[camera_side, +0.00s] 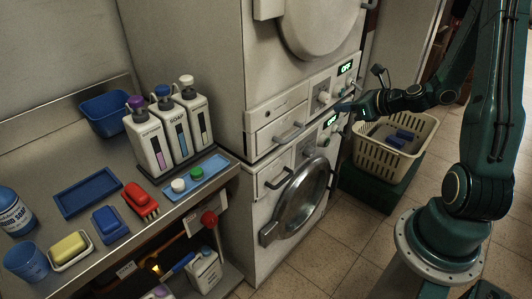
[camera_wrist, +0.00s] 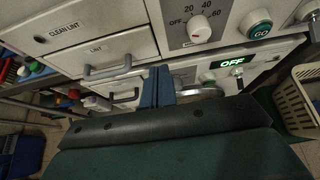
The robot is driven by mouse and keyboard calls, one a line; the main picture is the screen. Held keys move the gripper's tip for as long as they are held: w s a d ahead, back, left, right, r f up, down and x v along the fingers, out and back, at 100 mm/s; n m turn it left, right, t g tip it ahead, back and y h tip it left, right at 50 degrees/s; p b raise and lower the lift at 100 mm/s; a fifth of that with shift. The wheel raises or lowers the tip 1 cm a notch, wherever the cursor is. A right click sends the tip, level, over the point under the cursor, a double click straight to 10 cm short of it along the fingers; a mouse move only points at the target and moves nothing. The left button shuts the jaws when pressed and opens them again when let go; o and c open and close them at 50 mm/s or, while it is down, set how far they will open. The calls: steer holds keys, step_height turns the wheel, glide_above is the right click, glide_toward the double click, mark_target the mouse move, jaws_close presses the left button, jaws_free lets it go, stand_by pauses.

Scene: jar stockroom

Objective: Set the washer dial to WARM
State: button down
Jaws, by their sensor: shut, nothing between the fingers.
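The washer (camera_side: 262,198) is the lower of two stacked machines, with a round glass door. Its panel carries a lit display (camera_side: 330,121) reading OFF, which also shows in the wrist view (camera_wrist: 232,64). A small round control that looks like the washer dial (camera_side: 308,151) sits on this panel; its marks and pointing are too small to read. My gripper (camera_side: 343,107) is beside the front of the machines, near the seam between the two panels. In the wrist view its blue fingers (camera_wrist: 158,86) are together, empty, and hide part of the lower panel.
The upper machine has its own white dial (camera_wrist: 200,29) marked OFF, 20, 40 and 60, a green GO button (camera_wrist: 261,28) and a lint drawer (camera_wrist: 98,52). A cream basket (camera_side: 396,136) stands right of the washer. A counter (camera_side: 104,183) with bottles is at left.

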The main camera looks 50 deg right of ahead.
glide_toward(308, 146)
steer(key=shift+s+a+f, duration=0.4)
steer(key=shift+s+f, duration=0.2)
steer(key=shift+s+a+f, duration=0.4)
steer(key=shift+s+f, duration=0.2)
steer(key=shift+s, duration=0.05)
steer(key=shift+w, duration=0.15)
steer(key=shift+w, duration=3.4)
steer(key=shift+d+f, duration=0.1)
steer(key=shift+f, duration=0.1)
steer(key=shift+d+r, duration=0.15)
steer(key=shift+d, duration=0.55)
steer(key=shift+d+f, duration=0.2)
steer(key=shift+d, duration=0.45)
steer(key=shift+r, duration=0.2)
steer(key=shift+d+r, duration=0.1)
steer(key=shift+r, duration=0.15)
steer(key=shift+s, duration=0.1)
